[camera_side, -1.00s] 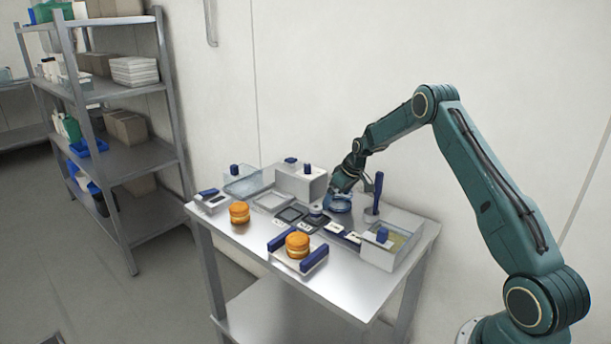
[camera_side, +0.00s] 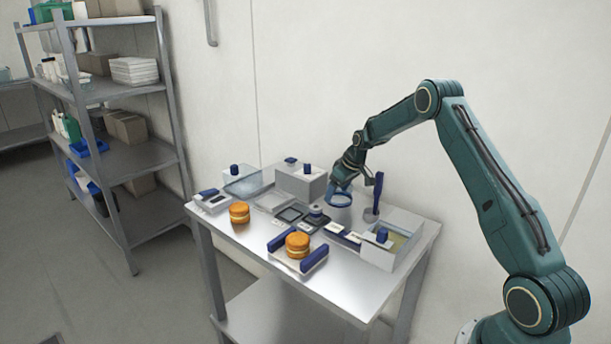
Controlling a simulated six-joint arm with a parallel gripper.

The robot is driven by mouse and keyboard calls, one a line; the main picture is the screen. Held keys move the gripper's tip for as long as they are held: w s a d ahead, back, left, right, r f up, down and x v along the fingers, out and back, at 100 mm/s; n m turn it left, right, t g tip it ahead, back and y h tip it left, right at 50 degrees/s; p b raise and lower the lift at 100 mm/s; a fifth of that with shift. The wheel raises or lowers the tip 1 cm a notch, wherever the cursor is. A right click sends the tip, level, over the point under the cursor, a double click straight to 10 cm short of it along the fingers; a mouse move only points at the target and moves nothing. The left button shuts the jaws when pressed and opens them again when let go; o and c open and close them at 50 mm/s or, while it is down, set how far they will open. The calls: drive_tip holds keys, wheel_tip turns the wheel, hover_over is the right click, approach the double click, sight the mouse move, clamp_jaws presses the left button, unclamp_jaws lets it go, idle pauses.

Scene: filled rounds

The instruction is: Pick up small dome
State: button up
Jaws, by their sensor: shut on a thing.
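The small dome (camera_side: 340,199) is a clear, bluish piece with a dark blue rim, at the back right of the table. My gripper (camera_side: 345,184) is directly above it and shut on its upper part. The dome appears to hang a little above the table top, with its rim facing down. The fingers are small in this view, and their exact contact with the dome is hard to make out.
Right of the dome stands a blue-handled tool in a round holder (camera_side: 371,214). A grey bin (camera_side: 393,250) is at the right edge. A white box (camera_side: 300,182) stands behind left. Two orange filled rounds sit in front, one on a blue-sided tray (camera_side: 298,262).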

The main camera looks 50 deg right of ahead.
wheel_tip(320, 180, up, 18)
idle(0.5)
idle(0.5)
drive_tip(key=n+y, duration=0.2)
drive_tip(key=n, duration=0.4)
hover_over(296, 237)
wheel_tip(296, 237, down, 4)
drive_tip(key=shift+w+a+g, duration=0.1)
drive_tip(key=shift+g, duration=0.2)
drive_tip(key=shift+f, duration=0.15)
drive_tip(key=shift+f, duration=0.65)
drive_tip(key=shift+f, duration=0.15)
drive_tip(key=shift+f, duration=6.5)
